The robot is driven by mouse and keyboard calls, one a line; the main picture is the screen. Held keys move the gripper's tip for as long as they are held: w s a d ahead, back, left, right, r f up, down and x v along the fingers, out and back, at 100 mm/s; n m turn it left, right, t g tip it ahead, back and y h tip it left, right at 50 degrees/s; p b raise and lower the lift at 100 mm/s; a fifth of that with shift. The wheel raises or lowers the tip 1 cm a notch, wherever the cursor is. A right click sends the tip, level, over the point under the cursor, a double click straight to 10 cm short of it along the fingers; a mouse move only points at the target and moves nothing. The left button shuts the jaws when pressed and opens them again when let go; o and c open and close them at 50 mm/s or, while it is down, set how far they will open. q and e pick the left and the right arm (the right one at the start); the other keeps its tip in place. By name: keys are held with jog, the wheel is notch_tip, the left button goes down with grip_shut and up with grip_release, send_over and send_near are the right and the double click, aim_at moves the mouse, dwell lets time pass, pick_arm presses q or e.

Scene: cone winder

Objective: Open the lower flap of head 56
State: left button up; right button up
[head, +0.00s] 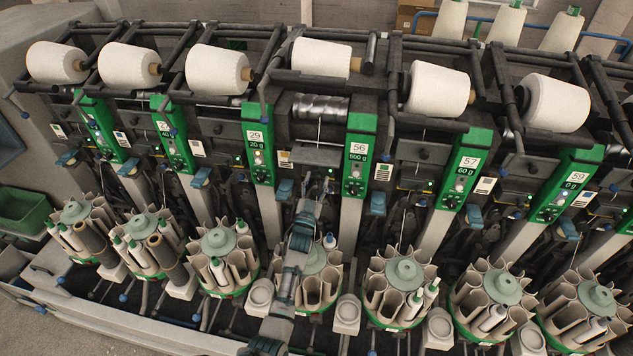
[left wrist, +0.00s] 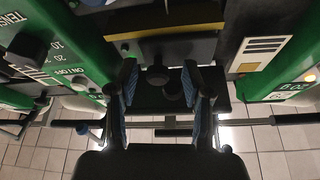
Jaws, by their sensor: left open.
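The green panel of head 56 (head: 357,150) stands right of centre in the head view. The head's exposed drum (head: 320,107) is left of it, under a white yarn package (head: 325,57). My left gripper (head: 318,190) is in front of the dark lower part of this head, reaching up from below. In the left wrist view, which looks upside down, my left gripper (left wrist: 160,78) is open, with a dark round knob (left wrist: 157,75) between its fingers. A dark block with a yellow strip (left wrist: 165,35) lies beyond them. I cannot tell the lower flap's outline or whether the fingers touch it. My right gripper is not seen.
A round bobbin magazine (head: 310,260) is behind my left arm, with similar magazines (head: 400,285) alongside. A blue lever (head: 284,190) is close left of the gripper.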

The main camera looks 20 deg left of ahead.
pick_arm(q)
jog(key=shift+c, duration=0.2)
jog(key=shift+d, duration=0.15)
jog(key=c, duration=0.8)
grip_shut()
